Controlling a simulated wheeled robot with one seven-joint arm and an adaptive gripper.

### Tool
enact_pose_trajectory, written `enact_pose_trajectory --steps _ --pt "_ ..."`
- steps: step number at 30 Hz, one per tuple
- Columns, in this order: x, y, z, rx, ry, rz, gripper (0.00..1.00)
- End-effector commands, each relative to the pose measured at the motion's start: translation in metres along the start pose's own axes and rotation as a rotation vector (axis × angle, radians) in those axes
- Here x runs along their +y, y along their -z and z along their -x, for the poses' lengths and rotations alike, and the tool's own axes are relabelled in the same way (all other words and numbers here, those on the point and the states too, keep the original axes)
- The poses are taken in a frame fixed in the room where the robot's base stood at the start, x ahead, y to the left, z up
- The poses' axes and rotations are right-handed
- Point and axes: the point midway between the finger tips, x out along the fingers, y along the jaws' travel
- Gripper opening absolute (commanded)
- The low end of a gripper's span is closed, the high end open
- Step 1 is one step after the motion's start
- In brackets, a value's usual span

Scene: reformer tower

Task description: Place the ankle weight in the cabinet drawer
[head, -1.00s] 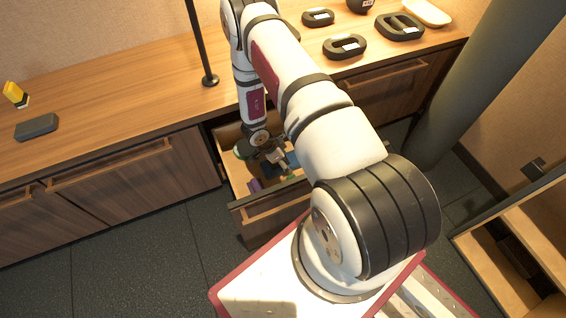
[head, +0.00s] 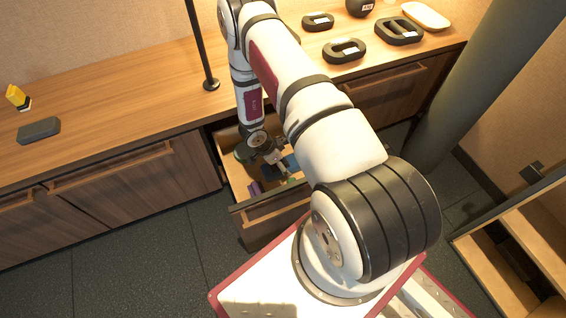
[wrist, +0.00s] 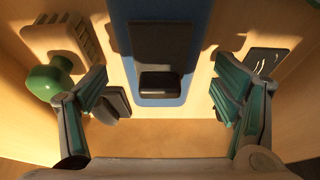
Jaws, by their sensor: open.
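My gripper (head: 279,159) points down into the open cabinet drawer (head: 272,209). In the wrist view its two green-padded fingers (wrist: 160,88) are wide apart with nothing held between them. Between and beyond them a blue piece with a rounded end (wrist: 152,99) lies in the drawer, bearing a black pad with a raised black block. This may be the ankle weight, but I cannot tell for sure. The blue piece also shows in the head view (head: 292,163), partly hidden by my gripper and arm. I cannot tell whether the fingers touch anything.
The drawer also holds a green rounded thing (wrist: 48,80), a ribbed beige block (wrist: 62,40), a grey piece (wrist: 266,61) and a purple thing (head: 255,188). Black ring-shaped weights (head: 345,50) and a dark block (head: 39,130) lie on the counter (head: 110,104). A lamp pole (head: 202,45) stands behind.

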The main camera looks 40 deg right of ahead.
Motion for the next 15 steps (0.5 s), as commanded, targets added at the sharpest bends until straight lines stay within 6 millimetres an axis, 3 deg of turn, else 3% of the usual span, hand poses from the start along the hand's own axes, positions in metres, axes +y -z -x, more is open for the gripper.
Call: enact_pose_trajectory --steps 9,15 --pt "-0.001 0.001 0.070 0.000 0.001 0.000 0.82" --pt "0.000 0.001 0.096 0.000 0.000 0.000 0.82"
